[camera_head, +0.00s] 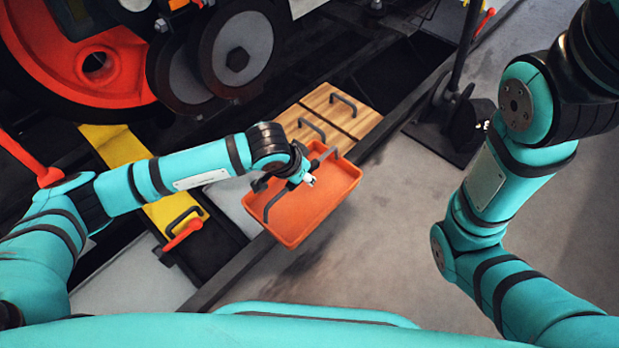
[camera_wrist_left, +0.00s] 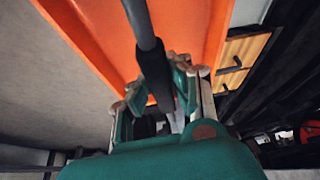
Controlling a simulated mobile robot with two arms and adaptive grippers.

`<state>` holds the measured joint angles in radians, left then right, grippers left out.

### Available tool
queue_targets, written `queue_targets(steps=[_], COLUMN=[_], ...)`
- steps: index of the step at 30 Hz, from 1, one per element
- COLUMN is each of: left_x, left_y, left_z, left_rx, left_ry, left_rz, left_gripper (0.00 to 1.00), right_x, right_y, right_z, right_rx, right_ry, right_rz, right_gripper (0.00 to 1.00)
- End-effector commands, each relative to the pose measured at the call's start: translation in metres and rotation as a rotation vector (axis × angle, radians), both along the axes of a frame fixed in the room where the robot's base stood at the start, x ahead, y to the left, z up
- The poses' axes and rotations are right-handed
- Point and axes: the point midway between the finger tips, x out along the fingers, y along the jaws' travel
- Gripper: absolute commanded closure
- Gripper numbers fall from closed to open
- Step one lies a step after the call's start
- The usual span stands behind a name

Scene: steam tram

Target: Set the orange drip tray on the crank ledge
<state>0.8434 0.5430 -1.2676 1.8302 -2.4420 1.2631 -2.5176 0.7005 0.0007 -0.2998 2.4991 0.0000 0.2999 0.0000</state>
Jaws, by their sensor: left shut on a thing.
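The orange drip tray (camera_head: 318,205) is a shallow rectangular tray with raised walls and dark handle parts. It hangs at a slant near the middle of the head view. My left gripper (camera_head: 288,182) is over the tray's left part, shut on its dark handle bar. In the left wrist view the bar runs between the fingers of my left gripper (camera_wrist_left: 158,85), with the orange tray (camera_wrist_left: 92,35) behind. The inside of the tray looks empty where it shows. My right arm is at the right, but its gripper is out of view. I cannot tell which surface is the crank ledge.
Wooden panels (camera_head: 352,118) with black handles lie just beyond the tray. A red wheel (camera_head: 122,68) and grey round machine parts stand at upper left. A yellow strip (camera_head: 118,150) runs below my left arm. A dark lever stand (camera_head: 440,130) is right; grey floor (camera_head: 390,255) is clear.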

Motion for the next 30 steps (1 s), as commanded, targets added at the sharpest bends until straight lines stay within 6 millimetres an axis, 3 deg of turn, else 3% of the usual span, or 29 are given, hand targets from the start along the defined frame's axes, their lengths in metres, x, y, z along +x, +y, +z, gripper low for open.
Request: queue_targets(steps=[30], left_x=[0.042], left_y=[0.052], left_z=[-0.015], left_rx=[-0.003], left_ry=[-0.003], left_rz=[0.001], left_gripper=[1.00], right_x=[-0.001], right_y=[0.000], right_z=[-0.017], right_rx=[0.001], right_ry=[-0.002], right_rz=[0.002], right_gripper=[1.00])
